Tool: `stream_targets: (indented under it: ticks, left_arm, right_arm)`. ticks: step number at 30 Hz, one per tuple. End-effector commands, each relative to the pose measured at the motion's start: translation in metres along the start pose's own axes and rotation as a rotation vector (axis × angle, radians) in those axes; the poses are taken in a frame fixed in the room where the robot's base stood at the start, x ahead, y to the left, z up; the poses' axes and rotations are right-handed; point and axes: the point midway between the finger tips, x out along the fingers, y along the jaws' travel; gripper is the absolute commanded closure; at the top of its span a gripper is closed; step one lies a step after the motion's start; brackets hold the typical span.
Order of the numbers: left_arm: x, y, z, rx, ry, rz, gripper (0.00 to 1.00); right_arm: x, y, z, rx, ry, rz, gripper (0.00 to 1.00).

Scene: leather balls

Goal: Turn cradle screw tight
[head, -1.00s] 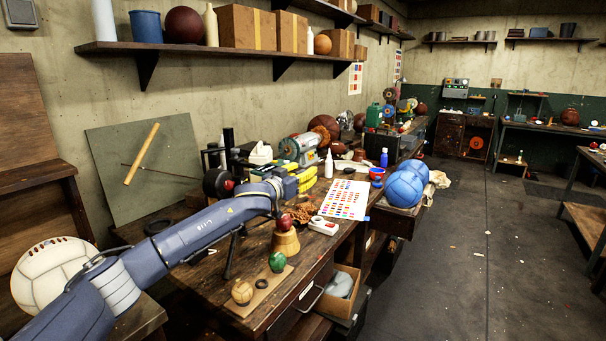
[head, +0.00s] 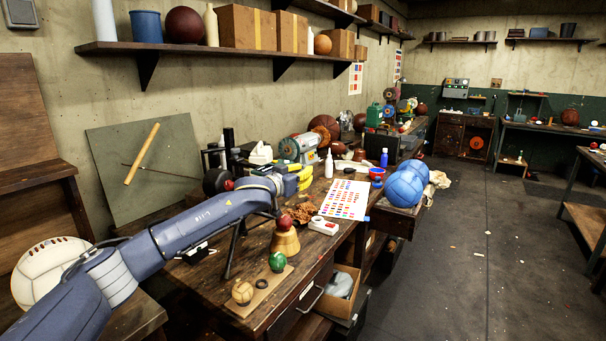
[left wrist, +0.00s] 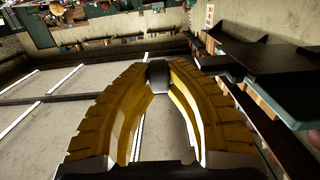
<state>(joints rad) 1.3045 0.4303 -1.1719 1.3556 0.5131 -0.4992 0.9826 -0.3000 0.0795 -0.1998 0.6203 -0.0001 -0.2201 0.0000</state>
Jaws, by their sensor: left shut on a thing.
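My left gripper (head: 305,174) is over the workbench, beside the grey-green machine (head: 302,148). Its yellow fingers show past my blue-grey arm. In the left wrist view the ribbed yellow fingers close at their tips on a small dark knob-like piece (left wrist: 158,72), which I take for the cradle screw. The cradle itself I cannot make out; my arm covers part of the bench there. My right gripper is not in view.
A colour chart (head: 346,199) and a blue ball (head: 404,188) lie to the right. The floor at right is mostly clear.

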Motion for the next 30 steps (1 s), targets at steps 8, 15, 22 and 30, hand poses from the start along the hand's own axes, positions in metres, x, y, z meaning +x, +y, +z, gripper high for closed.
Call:
stream_targets:
  ticks: [8, 15, 22, 30]
  left_arm:
    - [0.0015, -0.0006, -0.0029, 0.003, -0.151, -0.002, 1.0]
    - [0.0031, -0.0004, -0.0023, 0.002, -0.296, -0.002, 1.0]
    - [0.0043, 0.0, -0.001, 0.0, -0.417, -0.001, 1.0]
    - [0.005, 0.0, -0.0003, 0.0, -0.515, 0.0, 1.0]
  right_arm:
    - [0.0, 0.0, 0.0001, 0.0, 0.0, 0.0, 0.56]
    - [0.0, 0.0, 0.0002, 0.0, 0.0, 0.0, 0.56]
    - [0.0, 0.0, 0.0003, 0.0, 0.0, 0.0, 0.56]
    - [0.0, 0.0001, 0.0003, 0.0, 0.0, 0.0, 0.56]
